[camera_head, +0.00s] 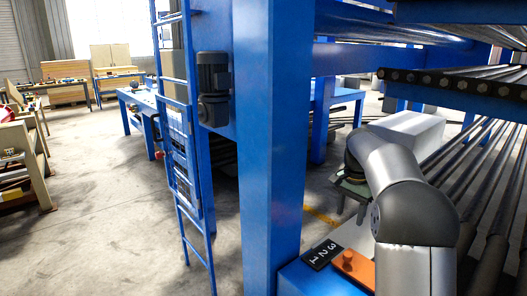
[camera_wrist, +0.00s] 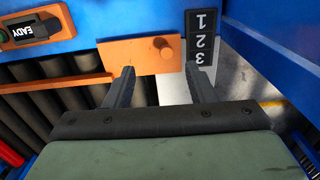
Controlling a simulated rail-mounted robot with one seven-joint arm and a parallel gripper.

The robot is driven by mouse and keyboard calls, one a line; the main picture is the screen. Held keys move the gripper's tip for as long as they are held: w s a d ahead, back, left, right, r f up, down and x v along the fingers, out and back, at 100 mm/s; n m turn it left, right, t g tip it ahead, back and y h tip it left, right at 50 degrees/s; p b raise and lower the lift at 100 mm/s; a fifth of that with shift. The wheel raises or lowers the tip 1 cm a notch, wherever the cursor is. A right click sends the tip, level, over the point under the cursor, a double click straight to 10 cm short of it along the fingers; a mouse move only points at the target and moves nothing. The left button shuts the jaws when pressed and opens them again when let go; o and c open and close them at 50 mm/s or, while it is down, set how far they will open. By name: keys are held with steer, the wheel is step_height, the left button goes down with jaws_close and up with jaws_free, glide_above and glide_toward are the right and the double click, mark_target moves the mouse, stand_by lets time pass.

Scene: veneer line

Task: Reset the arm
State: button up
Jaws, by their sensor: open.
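My gripper (camera_wrist: 160,69) is open in the wrist view, with two dark fingers spread apart and nothing between them. Beyond the fingertips is an orange plate with a round orange knob (camera_wrist: 166,50). A black label plate with 1, 2 and 3 (camera_wrist: 201,40) lies beside it, near the right fingertip. In the head view my arm bends down at the right, and the greenish gripper body (camera_head: 352,190) is partly hidden behind it. I cannot tell from these views how far the fingertips are from the plate.
A large blue post (camera_head: 270,130) and a blue ladder (camera_head: 182,150) stand left of my arm. Rows of dark rollers (camera_head: 480,165) lie to the right. A device reading "EADY" (camera_wrist: 30,30) sits at the wrist view's upper left. Open floor (camera_head: 100,215) extends at left.

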steer(key=s+a+f+n, duration=0.1)
steer(key=s+a+n, duration=0.4)
steer(key=s, duration=0.8)
steer(key=s+a+f+n, duration=0.1)
steer(key=s+a+n, duration=0.35)
steer(key=s, duration=0.75)
steer(key=s+a+f+n+b, duration=0.1)
steer(key=s+a+f+b, duration=0.3)
steer(key=s+f, duration=0.7)
steer(key=shift+f+b, duration=0.2)
steer(key=shift+b, duration=0.25)
